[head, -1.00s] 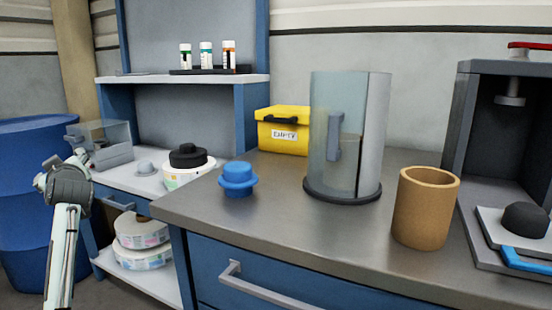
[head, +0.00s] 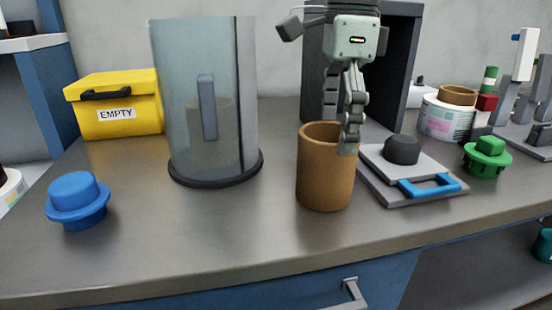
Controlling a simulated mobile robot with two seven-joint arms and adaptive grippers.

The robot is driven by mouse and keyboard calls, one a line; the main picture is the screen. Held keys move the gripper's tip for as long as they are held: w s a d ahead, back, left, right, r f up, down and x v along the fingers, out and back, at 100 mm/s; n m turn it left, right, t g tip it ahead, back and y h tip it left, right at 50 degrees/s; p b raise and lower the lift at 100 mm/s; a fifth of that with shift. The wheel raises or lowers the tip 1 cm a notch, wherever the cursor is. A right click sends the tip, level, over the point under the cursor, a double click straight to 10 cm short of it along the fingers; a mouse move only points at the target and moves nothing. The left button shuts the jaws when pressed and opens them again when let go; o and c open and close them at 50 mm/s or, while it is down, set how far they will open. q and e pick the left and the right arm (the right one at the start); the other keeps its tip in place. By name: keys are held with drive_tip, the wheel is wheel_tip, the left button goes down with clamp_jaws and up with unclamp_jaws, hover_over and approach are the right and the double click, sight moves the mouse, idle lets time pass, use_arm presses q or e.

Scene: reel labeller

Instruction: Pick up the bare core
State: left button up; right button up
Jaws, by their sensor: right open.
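The bare core (head: 325,182), a brown open-topped cardboard tube, stands upright on the grey metal counter (head: 230,222). My right gripper (head: 341,130) points down from above at the core's right rim, with its fingers apart. One finger shows in front of the right rim. The other is farther back and its tip seems partly hidden, so I cannot tell whether it is inside the core or behind it. I cannot tell whether either finger touches the core. My left gripper is not in view.
A clear upright cylinder (head: 180,120) with a dim tan shape inside stands left of the core. A flat plate with a black knob (head: 401,150) and blue handle is close on the right. A blue knob (head: 77,200), yellow box (head: 112,117) and green knob (head: 487,156) stand farther off.

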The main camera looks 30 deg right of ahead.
sight(329, 175)
drive_tip(key=shift+f, duration=0.35)
wheel_tip(329, 175, down, 7)
drive_tip(key=shift+w+a+f, duration=0.1)
drive_tip(key=shift+f, duration=0.05)
drive_tip(key=c, duration=1.1)
drive_tip(key=shift+o, duration=0.2)
